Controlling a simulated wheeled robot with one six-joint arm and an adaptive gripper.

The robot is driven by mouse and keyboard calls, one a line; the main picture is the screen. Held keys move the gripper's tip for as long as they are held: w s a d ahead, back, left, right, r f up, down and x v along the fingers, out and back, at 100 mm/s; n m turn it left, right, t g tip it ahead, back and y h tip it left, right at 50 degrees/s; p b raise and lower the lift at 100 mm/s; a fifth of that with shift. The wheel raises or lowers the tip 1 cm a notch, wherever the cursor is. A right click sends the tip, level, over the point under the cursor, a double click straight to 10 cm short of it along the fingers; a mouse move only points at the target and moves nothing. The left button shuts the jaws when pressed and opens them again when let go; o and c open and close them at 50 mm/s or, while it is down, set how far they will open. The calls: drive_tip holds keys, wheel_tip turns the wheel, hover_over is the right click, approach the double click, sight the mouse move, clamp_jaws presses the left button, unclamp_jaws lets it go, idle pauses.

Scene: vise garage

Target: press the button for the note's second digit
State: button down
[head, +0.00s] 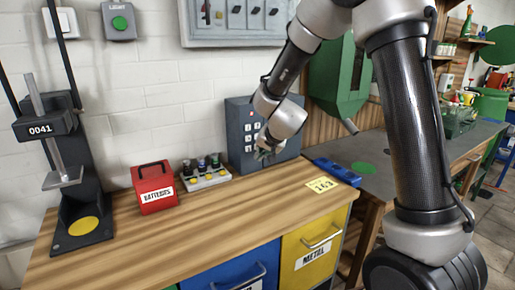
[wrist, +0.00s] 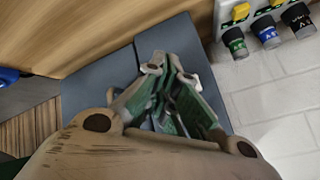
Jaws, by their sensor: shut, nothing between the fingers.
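The yellow note (head: 321,185) lies on the wooden bench near its right front corner. Its digits are small and appear to read 163, the middle one hard to be sure of. The blue-grey keypad box (head: 238,116) stands at the back of the bench against the wall, with pale square buttons on its front. My gripper (head: 263,152) is in front of the keypad's lower right part and hides some buttons. In the wrist view my gripper (wrist: 163,65) has its fingertips together, over the grey box (wrist: 95,92). No button shows there, and I cannot tell whether the fingertips touch it.
Several small bottles on a white rack (head: 205,180) stand left of the keypad, beside a red batteries box (head: 153,188). A black stand (head: 82,205) marked 0041 is at the far left. A blue object (head: 337,171) lies right of the keypad. The front of the bench is clear.

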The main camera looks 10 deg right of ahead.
drive_tip(key=shift+s+d, duration=0.1)
drive_tip(key=shift+s, duration=0.3)
drive_tip(key=s, duration=0.1)
drive_tip(key=s+d, duration=0.1)
drive_tip(key=s, duration=0.2)
drive_tip(key=shift+s+d, duration=0.3)
drive_tip(key=shift+s, duration=0.1)
idle(0.6)
